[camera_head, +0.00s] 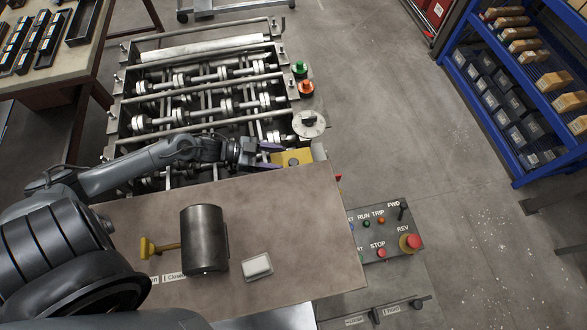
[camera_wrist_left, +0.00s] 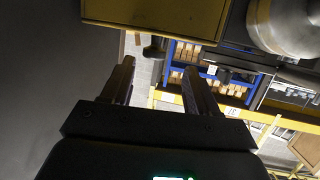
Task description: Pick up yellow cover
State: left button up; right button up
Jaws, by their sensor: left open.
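The yellow cover (camera_head: 293,158) is a small flat yellow piece at the machine's right end, just behind the far edge of the brown tabletop. My left gripper (camera_head: 268,156) is open, with its fingers pointing right toward the cover and its tips very close to the cover's left edge. I cannot tell whether they touch. In the left wrist view the fingers (camera_wrist_left: 158,72) are spread with nothing between them. A yellow-brown panel (camera_wrist_left: 165,15), apparently the cover, spans the top beyond the fingertips. My right gripper is not in view.
The roller machine (camera_head: 200,95) lies behind the arm. A round metal knob (camera_head: 309,123) stands beside the cover. The tabletop (camera_head: 300,215) carries a dark cylinder (camera_head: 204,240), a yellow-handled tool (camera_head: 150,248) and a white block (camera_head: 257,267). A control panel (camera_head: 385,232) is at right, with open floor beyond.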

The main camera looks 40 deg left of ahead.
aim_at(293, 162)
pick_arm(q)
jog(key=shift+s+d+x, duration=0.1)
jog(key=shift+s+x, duration=0.05)
jog(key=shift+x, duration=1.45)
jog(key=shift+s+d+x, duration=0.1)
jog(key=shift+d+x, duration=0.05)
jog(key=shift+x, duration=1.4)
grip_shut()
